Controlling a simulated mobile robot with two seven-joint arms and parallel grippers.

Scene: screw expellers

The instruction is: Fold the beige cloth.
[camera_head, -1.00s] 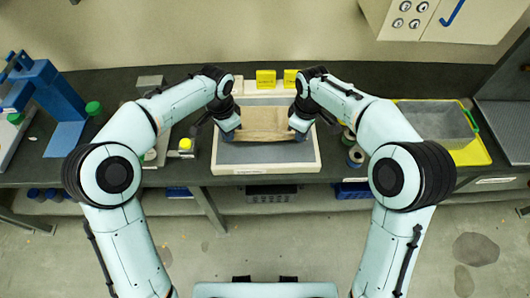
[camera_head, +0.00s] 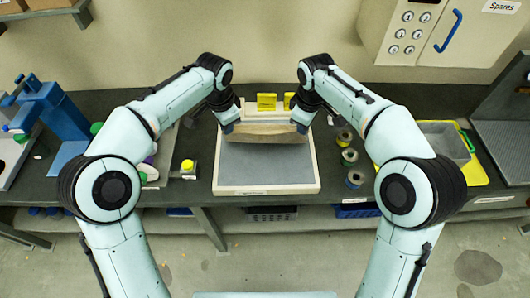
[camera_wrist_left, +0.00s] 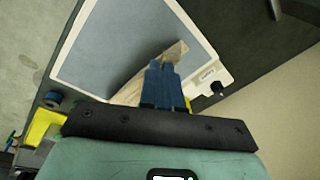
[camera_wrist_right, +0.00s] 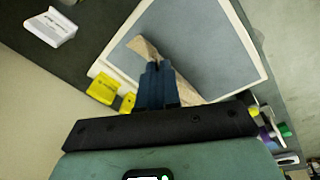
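The beige cloth (camera_head: 265,131) hangs between my two grippers as a raised band over the back part of a white-rimmed tray with a grey floor (camera_head: 266,172). My left gripper (camera_head: 229,127) is shut on the cloth's left end; the left wrist view shows its blue fingers closed on the cloth (camera_wrist_left: 130,92). My right gripper (camera_head: 301,124) is shut on the cloth's right end; the right wrist view also shows the cloth (camera_wrist_right: 185,84) at the closed fingers. The front of the tray floor is bare. I cannot tell whether the cloth's lower edge touches the tray.
Yellow blocks (camera_head: 266,102) stand behind the tray. Several spools (camera_head: 349,157) stand to its right and a yellow-capped bottle (camera_head: 188,167) to its left. A grey bin (camera_head: 440,143) on a yellow base is at the right. A blue stand (camera_head: 55,115) is at the far left.

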